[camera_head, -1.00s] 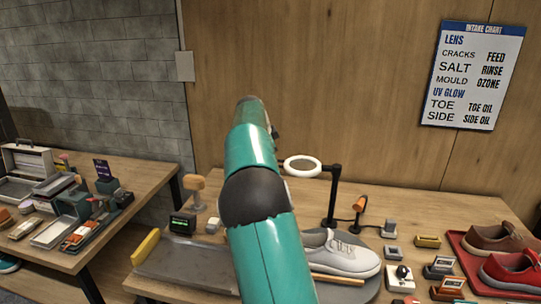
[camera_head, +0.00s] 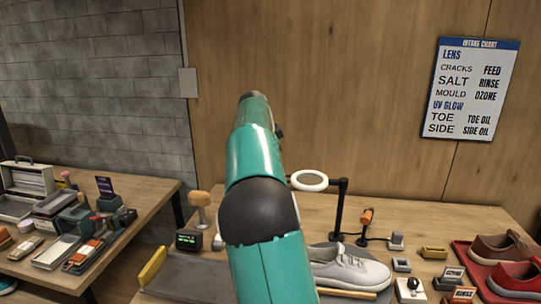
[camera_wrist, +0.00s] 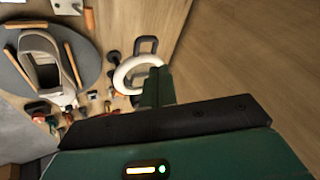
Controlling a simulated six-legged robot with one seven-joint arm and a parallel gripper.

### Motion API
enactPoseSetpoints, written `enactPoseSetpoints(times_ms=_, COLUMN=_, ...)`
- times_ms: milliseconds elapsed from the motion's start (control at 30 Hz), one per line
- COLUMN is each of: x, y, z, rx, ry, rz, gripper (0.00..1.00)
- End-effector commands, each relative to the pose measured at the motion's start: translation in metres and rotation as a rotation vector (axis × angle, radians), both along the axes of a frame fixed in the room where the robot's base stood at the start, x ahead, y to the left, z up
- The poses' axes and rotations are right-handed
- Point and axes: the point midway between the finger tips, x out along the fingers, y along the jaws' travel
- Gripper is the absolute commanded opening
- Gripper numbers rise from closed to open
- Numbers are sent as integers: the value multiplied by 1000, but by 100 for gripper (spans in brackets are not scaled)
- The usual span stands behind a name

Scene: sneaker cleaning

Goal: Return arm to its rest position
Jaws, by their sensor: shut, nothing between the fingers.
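My teal arm rises through the middle of the head view, its far end pointing up and away over the table. My gripper shows in the wrist view (camera_wrist: 156,88) as green fingers closed together beyond a dark bar, with nothing held. It is clear of the objects below it. A white sneaker (camera_head: 352,271) sits on the table, right of my arm in the head view. It also shows in the wrist view (camera_wrist: 46,68) on a round grey mat (camera_wrist: 88,58). My arm hides part of the table behind it.
A ring lamp (camera_head: 309,181) on a black stand rises behind the sneaker. A red tray (camera_head: 470,262) with brown and red shoes is at the right. A side table (camera_head: 150,190) with boxes is at the left. An intake chart (camera_head: 471,88) hangs on the wooden wall.

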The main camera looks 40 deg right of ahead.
Motion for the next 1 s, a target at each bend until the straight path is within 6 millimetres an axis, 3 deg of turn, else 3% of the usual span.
enactPoseSetpoints(times_ms=533, x=1, y=1, z=-2, rx=2, ry=3, rz=6, gripper=0)
enactPoseSetpoints(times_ms=667, x=-4, y=9, z=1, rx=14, ry=9, rz=39, gripper=0)
enactPoseSetpoints(times_ms=767, x=-16, y=26, z=6, rx=35, ry=22, rz=115, gripper=0)
enactPoseSetpoints(times_ms=1000, x=-59, y=99, z=15, rx=79, ry=71, rz=424, gripper=0)
